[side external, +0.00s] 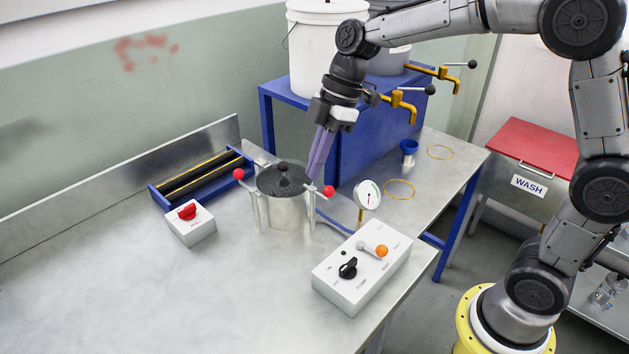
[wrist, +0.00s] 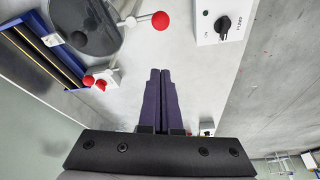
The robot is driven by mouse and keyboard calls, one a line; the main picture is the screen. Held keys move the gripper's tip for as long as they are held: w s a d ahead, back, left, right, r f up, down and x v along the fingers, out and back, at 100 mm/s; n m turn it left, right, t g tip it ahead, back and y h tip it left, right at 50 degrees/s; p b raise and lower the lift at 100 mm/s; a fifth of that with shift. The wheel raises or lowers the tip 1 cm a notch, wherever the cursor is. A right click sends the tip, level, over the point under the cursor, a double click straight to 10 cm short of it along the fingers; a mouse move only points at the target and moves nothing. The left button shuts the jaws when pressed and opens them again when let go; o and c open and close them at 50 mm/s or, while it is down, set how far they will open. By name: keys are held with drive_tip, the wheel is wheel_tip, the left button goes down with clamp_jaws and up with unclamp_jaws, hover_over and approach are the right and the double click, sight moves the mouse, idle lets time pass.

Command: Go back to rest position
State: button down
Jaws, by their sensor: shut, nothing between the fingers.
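My gripper (side external: 315,172) has long purple fingers that point down beside the lidded metal pot (side external: 285,212), near its right red-knobbed clamp. In the wrist view the two fingers (wrist: 160,73) lie side by side, shut, with nothing between them. The pot has a dark lid with a black knob and red-ball clamp handles (side external: 329,191). In the wrist view the lid (wrist: 85,22) is at the upper left, apart from the fingertips. I cannot tell from the side view whether the fingers touch anything.
A control box (side external: 362,265) with a black knob and orange-tipped lever stands at the front right. A red-button box (side external: 190,222) and a blue tray (side external: 202,178) are at left. A gauge (side external: 367,195) stands beside the pot. The bench's left front is clear.

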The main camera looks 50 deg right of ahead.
drive_tip(key=s+d+r+t, duration=0.2)
drive_tip(key=s+r, duration=0.4)
drive_tip(key=r, duration=0.4)
drive_tip(key=s+d+f+m+t+h, duration=0.1)
drive_tip(key=s+d+f+m+h, duration=0.1)
drive_tip(key=s+m, duration=0.5)
drive_tip(key=s+d+f+m+t+h, duration=0.1)
drive_tip(key=s+d+f+m, duration=0.2)
drive_tip(key=s+f+m, duration=0.3)
drive_tip(key=s+m, duration=0.1)
drive_tip(key=s, duration=0.2)
drive_tip(key=shift+s+d+h, duration=0.4)
